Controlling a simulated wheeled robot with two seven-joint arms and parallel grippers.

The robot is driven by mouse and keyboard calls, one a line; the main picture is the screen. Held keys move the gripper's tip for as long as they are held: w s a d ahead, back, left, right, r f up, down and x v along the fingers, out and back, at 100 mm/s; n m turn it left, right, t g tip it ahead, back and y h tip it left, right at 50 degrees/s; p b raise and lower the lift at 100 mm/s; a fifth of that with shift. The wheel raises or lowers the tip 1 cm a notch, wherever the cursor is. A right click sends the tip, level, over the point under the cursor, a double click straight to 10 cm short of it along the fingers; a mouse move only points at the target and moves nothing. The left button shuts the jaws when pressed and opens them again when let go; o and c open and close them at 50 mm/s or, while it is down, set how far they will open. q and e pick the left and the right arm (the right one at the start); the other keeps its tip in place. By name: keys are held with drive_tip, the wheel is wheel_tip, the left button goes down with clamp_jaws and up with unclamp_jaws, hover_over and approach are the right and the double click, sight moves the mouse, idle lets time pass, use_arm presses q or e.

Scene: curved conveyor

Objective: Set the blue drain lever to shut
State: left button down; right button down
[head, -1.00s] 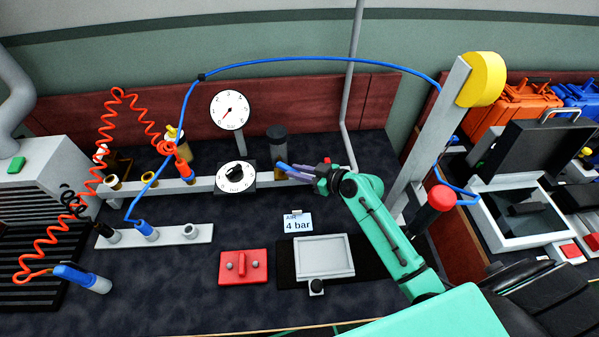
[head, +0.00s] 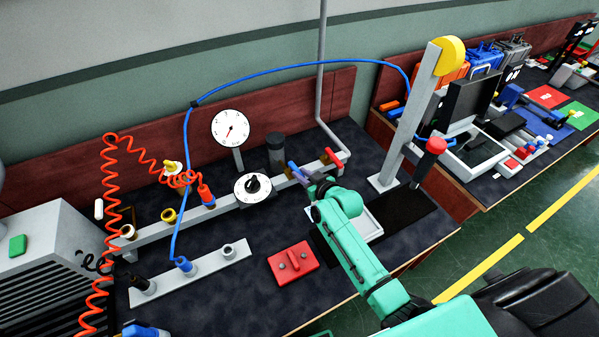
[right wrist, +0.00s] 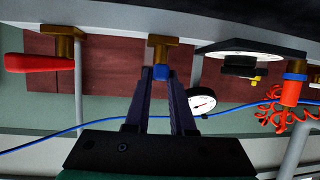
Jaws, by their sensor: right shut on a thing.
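The blue drain lever (head: 293,168) sits on a brass fitting on the grey pipe, right of the round dial. It also shows end-on in the right wrist view (right wrist: 161,72), below its brass fitting (right wrist: 160,50). My right gripper (head: 302,175) is at the lever, its dark fingers (right wrist: 161,76) shut on it from both sides. The fingers hide part of the lever, so its exact angle is hard to tell. My left gripper is not in view.
A red lever (head: 335,157) on its own brass fitting is close to the right of the blue one. The white dial (head: 253,187) is close on the left. A dark cylinder (head: 276,152) stands behind. A blue hose (head: 290,65) arches overhead; a grey post (head: 412,115) stands to the right.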

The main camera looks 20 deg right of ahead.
drive_tip(key=shift+a+r+m+h+p, duration=0.1)
drive_tip(key=shift+a+m+h+p, duration=0.2)
drive_tip(key=shift+m+p, duration=0.15)
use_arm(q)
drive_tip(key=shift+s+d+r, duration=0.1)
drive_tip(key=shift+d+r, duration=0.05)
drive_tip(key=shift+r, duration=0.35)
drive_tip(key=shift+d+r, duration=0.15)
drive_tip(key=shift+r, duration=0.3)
use_arm(e)
drive_tip(key=shift+a+h, duration=0.1)
drive_tip(key=shift+h, duration=0.3)
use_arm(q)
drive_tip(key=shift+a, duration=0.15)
use_arm(e)
drive_tip(key=c, duration=0.8)
unclamp_jaws()
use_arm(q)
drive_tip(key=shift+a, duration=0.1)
use_arm(e)
drive_tip(key=shift+o, duration=0.2)
